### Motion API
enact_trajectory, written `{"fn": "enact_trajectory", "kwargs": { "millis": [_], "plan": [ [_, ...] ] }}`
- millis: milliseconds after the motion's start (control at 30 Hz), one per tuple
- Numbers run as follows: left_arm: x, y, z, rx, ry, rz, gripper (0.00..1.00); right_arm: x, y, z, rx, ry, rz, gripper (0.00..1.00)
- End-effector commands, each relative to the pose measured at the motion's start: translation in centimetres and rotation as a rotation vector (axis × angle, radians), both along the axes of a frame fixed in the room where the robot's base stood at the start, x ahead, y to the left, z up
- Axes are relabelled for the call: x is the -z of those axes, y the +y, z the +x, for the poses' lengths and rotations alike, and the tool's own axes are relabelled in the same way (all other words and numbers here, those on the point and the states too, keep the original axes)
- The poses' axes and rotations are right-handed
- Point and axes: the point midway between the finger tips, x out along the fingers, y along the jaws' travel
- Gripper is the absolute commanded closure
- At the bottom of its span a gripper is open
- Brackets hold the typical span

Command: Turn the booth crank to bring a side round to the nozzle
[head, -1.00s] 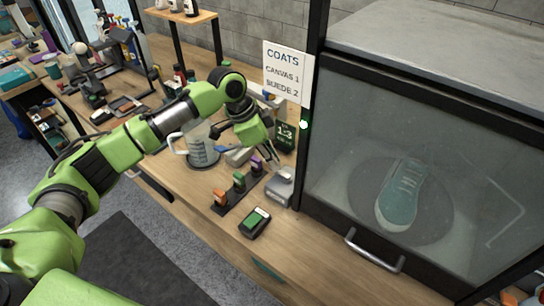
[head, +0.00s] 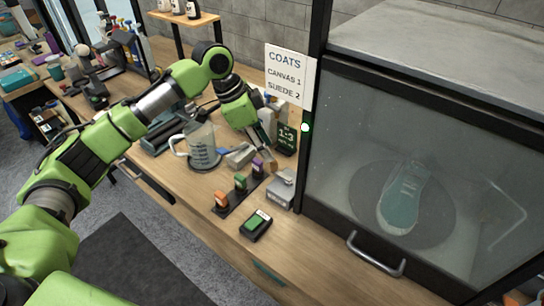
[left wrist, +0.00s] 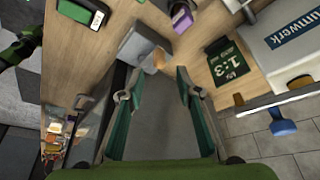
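The booth (head: 318,200) stands at the right with a dark frame and a hazy clear front. Inside it a teal sneaker (head: 403,195) lies on a dark round turntable (head: 357,205). I cannot make out the crank in either view. My left gripper (head: 268,140) points down over the bench, left of the booth's front post, near the green 1:3 card (head: 287,138). In the left wrist view the gripper (left wrist: 158,85) has its two fingers apart with nothing between them. The 1:3 card (left wrist: 228,65) lies beyond the right finger. My right gripper is not in view.
A measuring jug (head: 203,150), a grey block (head: 240,156), a rack with coloured tabs (head: 238,192) and a small device with a green screen (head: 256,224) crowd the bench. A COATS sign (head: 288,75) hangs by the post. The bench front (head: 300,255) is clear.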

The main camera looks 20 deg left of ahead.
Motion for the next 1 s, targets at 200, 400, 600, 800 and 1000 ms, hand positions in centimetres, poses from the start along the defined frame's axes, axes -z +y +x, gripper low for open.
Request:
{"fn": "enact_trajectory", "kwargs": {
  "millis": [200, 400, 600, 800, 1000],
  "plan": [
    [-3.7, 1.4, -0.5, -0.001, -0.003, -0.001, 0.68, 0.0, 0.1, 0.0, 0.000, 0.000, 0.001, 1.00],
    [-5.0, 1.8, -0.8, 0.001, -0.001, -0.001, 0.68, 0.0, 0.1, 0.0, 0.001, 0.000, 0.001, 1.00],
    [-5.1, 1.9, -0.8, 0.001, -0.001, -0.001, 0.68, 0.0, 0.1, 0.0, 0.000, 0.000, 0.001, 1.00],
    [-5.0, 1.9, -0.8, 0.000, 0.000, -0.001, 0.68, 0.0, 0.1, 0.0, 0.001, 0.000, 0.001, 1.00],
    [-5.0, 1.9, -0.8, 0.000, 0.000, -0.001, 0.68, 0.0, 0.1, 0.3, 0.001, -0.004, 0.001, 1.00]
  ]
}}
